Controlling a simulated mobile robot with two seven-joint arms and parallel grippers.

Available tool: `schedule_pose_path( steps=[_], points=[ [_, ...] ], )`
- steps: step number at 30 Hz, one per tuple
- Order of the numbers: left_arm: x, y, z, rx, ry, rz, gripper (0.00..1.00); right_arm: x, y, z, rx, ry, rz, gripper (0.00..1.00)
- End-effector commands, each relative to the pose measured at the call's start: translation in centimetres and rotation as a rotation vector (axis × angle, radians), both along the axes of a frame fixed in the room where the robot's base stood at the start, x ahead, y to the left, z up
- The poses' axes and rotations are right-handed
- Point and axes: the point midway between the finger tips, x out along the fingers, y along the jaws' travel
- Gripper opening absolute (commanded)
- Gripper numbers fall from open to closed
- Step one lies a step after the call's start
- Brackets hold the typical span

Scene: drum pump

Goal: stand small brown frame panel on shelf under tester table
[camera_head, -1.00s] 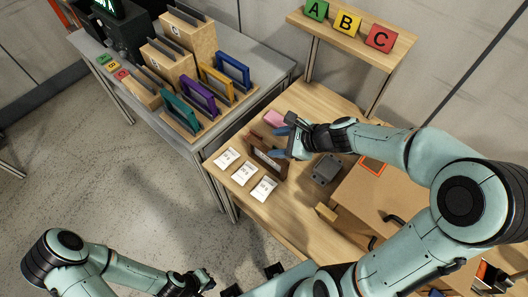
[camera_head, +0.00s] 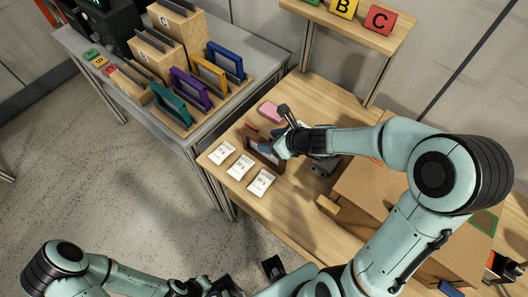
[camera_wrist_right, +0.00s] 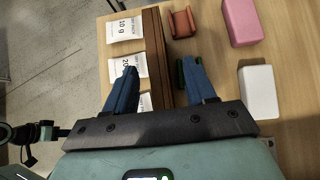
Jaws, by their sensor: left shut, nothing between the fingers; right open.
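The small brown frame panel (camera_head: 262,153) stands on edge on the wooden table, behind a row of white packets. It also shows in the right wrist view as a long brown strip (camera_wrist_right: 152,40). My right gripper (camera_head: 272,146) is over the panel, partly hiding it. In the wrist view my right gripper (camera_wrist_right: 160,68) is open, with its blue fingers on either side of the panel. My left gripper (camera_head: 208,288) is low at the bottom edge, shut and empty. The grey tester table (camera_head: 270,62) stands at the upper left; a shelf under it cannot be made out.
Colored frames stand in a rack (camera_head: 187,130) on the grey table. A pink block (camera_head: 271,112) and a reddish-brown holder (camera_wrist_right: 182,22) lie near the panel. White packets (camera_head: 240,166) line the front edge. A cardboard box (camera_head: 375,200) fills the right side. Floor at left is clear.

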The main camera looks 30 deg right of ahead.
Motion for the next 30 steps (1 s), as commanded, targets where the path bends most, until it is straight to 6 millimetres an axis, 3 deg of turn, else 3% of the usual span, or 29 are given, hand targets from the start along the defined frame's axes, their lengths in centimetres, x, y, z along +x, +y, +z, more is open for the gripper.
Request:
schedule_pose_path(
  steps=[3,6,16,17,21,22,30],
  points=[
    [-0.7,0.0,-1.9,0.000,0.009,0.000,0.00,0.7,0.7,-2.3,0.002,0.004,0.002,0.55],
    [-1.0,0.0,-2.5,0.000,0.011,0.001,0.00,1.7,1.1,-3.2,0.001,0.002,0.003,0.55],
    [-1.0,0.0,-2.7,0.001,0.011,0.000,0.00,2.4,1.3,-3.4,0.000,0.000,0.001,0.55],
    [-1.0,0.0,-2.7,0.000,0.011,0.001,0.00,2.4,1.3,-3.4,0.000,0.000,0.001,0.52],
    [-1.0,0.0,-2.7,0.001,0.011,0.000,0.00,2.3,1.3,-3.4,0.001,0.000,0.001,0.07],
    [-1.0,0.0,-2.7,0.001,0.011,0.000,0.00,2.3,1.3,-3.4,0.001,0.000,0.001,0.00],
    [-1.0,0.0,-2.7,0.000,0.012,0.000,0.00,2.4,1.3,-3.4,0.000,-0.001,0.001,0.00]
  ],
)
